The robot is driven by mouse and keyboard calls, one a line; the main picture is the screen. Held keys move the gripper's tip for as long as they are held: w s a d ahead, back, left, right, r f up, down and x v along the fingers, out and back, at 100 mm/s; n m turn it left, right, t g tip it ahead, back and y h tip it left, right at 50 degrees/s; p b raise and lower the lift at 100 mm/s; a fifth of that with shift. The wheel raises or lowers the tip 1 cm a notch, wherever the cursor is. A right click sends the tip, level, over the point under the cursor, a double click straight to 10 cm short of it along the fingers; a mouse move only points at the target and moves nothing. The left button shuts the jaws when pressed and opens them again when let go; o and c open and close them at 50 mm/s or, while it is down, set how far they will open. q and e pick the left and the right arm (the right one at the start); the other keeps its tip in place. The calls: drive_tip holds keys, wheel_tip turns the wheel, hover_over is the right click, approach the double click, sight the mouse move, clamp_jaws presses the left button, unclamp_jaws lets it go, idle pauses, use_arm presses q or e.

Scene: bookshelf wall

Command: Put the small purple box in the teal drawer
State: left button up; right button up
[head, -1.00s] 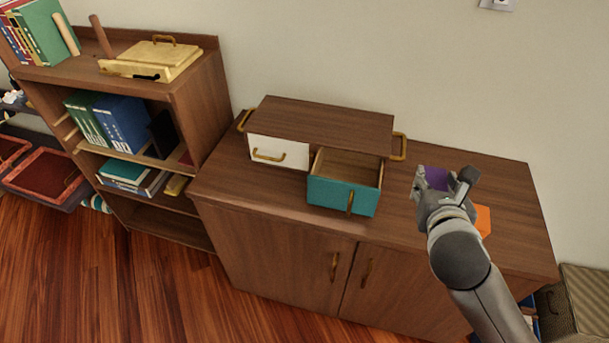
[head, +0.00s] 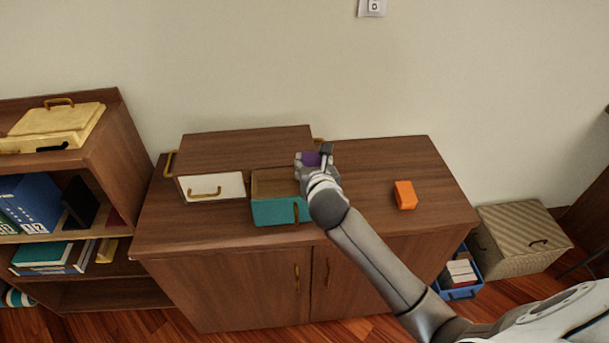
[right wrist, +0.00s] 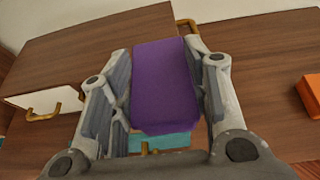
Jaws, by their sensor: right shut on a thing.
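The small purple box (head: 311,159) is held between the fingers of my right gripper (head: 314,162). In the right wrist view the purple box (right wrist: 163,82) fills the space between both fingers (right wrist: 165,95). The teal drawer (head: 279,211) is pulled open from the small wooden drawer unit (head: 245,150). My right gripper is at the drawer's right rear side in the head view and hides part of it. In the wrist view a strip of the teal front (right wrist: 160,141) shows below the box. My left gripper is not in view.
The white drawer (head: 212,187), with a brass handle, is left of the teal one. An orange box (head: 404,195) lies on the cabinet top (head: 370,175) to the right, with clear surface around it. A bookshelf (head: 130,140) stands at the left. A woven box (head: 520,238) and blue bin (head: 462,292) are on the floor.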

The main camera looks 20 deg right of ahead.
drive_tip(key=w+f, duration=0.1)
drive_tip(key=f, duration=0.1)
drive_tip(key=w+f, duration=0.2)
drive_tip(key=shift+a, duration=0.15)
drive_tip(key=shift+w+f, duration=0.15)
drive_tip(key=shift+f, duration=1.45)
drive_tip(key=shift+f, duration=0.45)
drive_tip(key=shift+f, duration=0.1)
drive_tip(key=o, duration=0.7)
drive_tip(key=shift+o, duration=0.2)
